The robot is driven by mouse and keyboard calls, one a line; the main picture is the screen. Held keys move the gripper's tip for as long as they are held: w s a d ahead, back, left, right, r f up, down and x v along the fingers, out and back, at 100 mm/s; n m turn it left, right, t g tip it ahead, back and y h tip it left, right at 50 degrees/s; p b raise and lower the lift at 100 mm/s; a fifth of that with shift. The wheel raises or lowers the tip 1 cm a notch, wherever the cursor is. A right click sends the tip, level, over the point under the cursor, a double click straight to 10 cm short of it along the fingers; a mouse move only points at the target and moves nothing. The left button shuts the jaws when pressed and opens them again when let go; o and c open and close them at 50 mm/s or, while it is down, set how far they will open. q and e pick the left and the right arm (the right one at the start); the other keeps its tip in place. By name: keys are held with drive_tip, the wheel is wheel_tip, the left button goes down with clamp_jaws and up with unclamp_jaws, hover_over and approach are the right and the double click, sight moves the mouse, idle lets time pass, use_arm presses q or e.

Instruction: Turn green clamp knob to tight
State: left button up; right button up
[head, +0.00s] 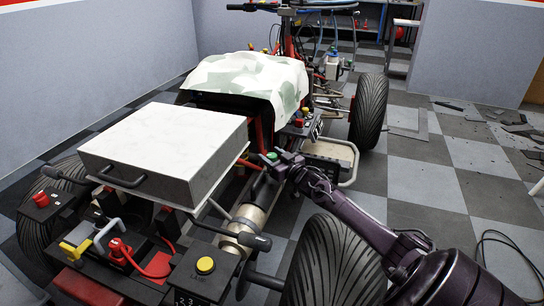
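The green clamp knob (271,156) is a small green cap beside the frame, right of the large white-topped box on the quad. My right gripper (279,160) comes in from the lower right on a dark purple arm, with its fingertips right at the knob. The fingers partly cover the area around the knob. The view is too small to tell whether they touch it, or how far apart they are. The knob's turn position cannot be made out. My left gripper does not show.
The white-topped box (165,140) with a black handle stands close left of the knob. A silver cylinder (245,224) lies below it. A large black tyre (332,262) is under my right arm. A yellow button (205,265) and red knob (41,200) are nearer.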

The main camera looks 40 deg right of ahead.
drive_tip(key=shift+s, duration=0.45)
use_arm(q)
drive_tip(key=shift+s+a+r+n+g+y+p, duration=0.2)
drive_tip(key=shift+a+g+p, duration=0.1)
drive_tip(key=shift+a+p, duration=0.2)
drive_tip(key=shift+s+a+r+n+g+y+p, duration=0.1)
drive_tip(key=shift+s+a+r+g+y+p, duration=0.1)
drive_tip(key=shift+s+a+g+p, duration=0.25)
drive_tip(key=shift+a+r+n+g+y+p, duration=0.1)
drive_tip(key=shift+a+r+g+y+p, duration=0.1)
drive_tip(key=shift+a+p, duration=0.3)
use_arm(e)
drive_tip(key=s, duration=0.7)
drive_tip(key=shift+a, duration=0.25)
drive_tip(key=shift+w, duration=0.1)
